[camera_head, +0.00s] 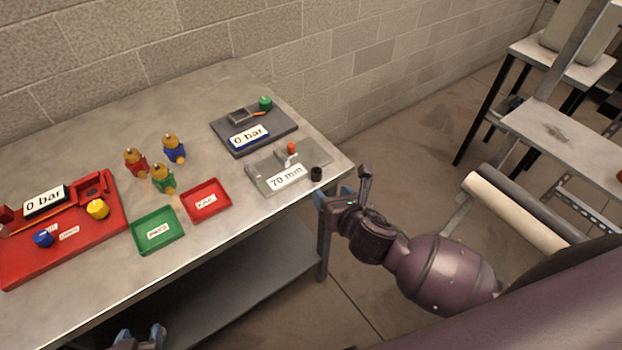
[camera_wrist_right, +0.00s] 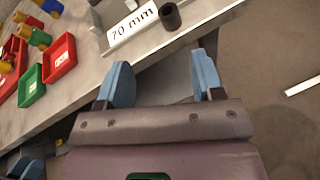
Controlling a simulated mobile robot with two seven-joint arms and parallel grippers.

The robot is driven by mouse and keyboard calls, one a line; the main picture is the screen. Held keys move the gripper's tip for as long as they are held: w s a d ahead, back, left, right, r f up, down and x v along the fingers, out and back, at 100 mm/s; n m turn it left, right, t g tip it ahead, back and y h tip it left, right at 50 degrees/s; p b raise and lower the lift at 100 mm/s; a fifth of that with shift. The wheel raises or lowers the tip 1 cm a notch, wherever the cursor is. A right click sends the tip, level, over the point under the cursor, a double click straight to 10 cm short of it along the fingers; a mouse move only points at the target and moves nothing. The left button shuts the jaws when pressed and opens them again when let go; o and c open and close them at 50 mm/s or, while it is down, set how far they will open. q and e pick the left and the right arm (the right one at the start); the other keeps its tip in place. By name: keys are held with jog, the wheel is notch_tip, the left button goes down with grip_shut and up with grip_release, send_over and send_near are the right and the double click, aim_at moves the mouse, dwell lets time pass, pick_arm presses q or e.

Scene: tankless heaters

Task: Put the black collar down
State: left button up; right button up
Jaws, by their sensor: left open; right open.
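The black collar (camera_head: 316,173) stands upright on the table near its right corner, just right of the plate with the "70 mm" label (camera_head: 287,177). I cannot tell whether it touches the plate. In the right wrist view the collar (camera_wrist_right: 170,16) shows its open top, beyond my fingertips. My right gripper (camera_head: 340,193) is open and empty, just off the table's right edge and apart from the collar. Its blue fingers (camera_wrist_right: 163,85) are spread in the right wrist view. My left gripper (camera_head: 140,338) is at the bottom edge, open and empty, in front of the table.
A green tray (camera_head: 139,241) and a red tray (camera_head: 190,214) lie near the table's front edge. Red, blue and green valve-like pieces (camera_head: 163,178) stand behind them. A red test stand (camera_head: 20,262) is at left, a dark gauge plate (camera_head: 281,135) at the back right.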

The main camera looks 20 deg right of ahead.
aim_at(317, 173)
jog(key=w, duration=0.2)
jog(key=w+f+n, duration=0.2)
jog(key=w, duration=0.1)
jog(key=shift+w+d+f, duration=0.15)
jog(key=shift+w, duration=0.2)
jog(key=shift+d+x, duration=0.15)
jog(key=shift+x, duration=1.1)
jog(key=shift+d+x, duration=0.1)
jog(key=shift+x, duration=1.1)
jog(key=shift+w+a, duration=0.1)
jog(key=shift+a, duration=0.05)
jog(key=c, duration=1.1)
